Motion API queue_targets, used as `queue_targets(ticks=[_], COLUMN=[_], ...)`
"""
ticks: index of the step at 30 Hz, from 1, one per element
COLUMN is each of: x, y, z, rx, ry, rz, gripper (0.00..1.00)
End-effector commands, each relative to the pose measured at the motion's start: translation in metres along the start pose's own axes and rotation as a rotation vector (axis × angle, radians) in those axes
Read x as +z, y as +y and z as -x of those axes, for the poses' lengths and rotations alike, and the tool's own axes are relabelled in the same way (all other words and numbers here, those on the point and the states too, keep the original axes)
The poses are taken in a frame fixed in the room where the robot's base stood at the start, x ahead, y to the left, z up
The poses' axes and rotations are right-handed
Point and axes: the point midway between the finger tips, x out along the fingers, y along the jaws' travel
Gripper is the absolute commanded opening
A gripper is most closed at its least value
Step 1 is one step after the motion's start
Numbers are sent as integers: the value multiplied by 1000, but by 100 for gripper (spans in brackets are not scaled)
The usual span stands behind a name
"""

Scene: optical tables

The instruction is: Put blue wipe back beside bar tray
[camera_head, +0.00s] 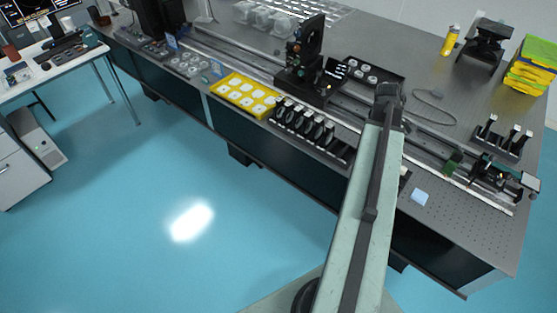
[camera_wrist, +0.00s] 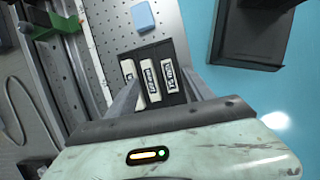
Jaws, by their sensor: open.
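The blue wipe (camera_head: 420,197) is a small light blue square lying flat on the perforated table top, just right of my arm in the head view. It also shows at the top of the wrist view (camera_wrist: 144,16). The bar tray (camera_wrist: 148,52) is black and holds white labelled bars (camera_wrist: 151,82). The wipe lies just past the tray's upper end, with a small gap between them. In the head view my arm hides the gripper and most of the tray.
A rail with a green block (camera_head: 452,164) runs behind the wipe. A yellow tray (camera_head: 246,92) and a rack of dark optics (camera_head: 310,127) stand left of my arm. Bare table lies right of the wipe, and the table's front edge is close.

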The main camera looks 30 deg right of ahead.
Motion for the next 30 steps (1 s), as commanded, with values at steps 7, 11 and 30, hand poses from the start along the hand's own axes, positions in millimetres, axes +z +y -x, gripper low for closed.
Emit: queue_targets(ticks=[7,11,30], x=[-229,-299,-340], y=[-168,-278,-394], z=[80,110,132], rx=[17,-36,-125], ry=[199,271,312], rz=[-139,-216,-310], gripper=[60,60,60])
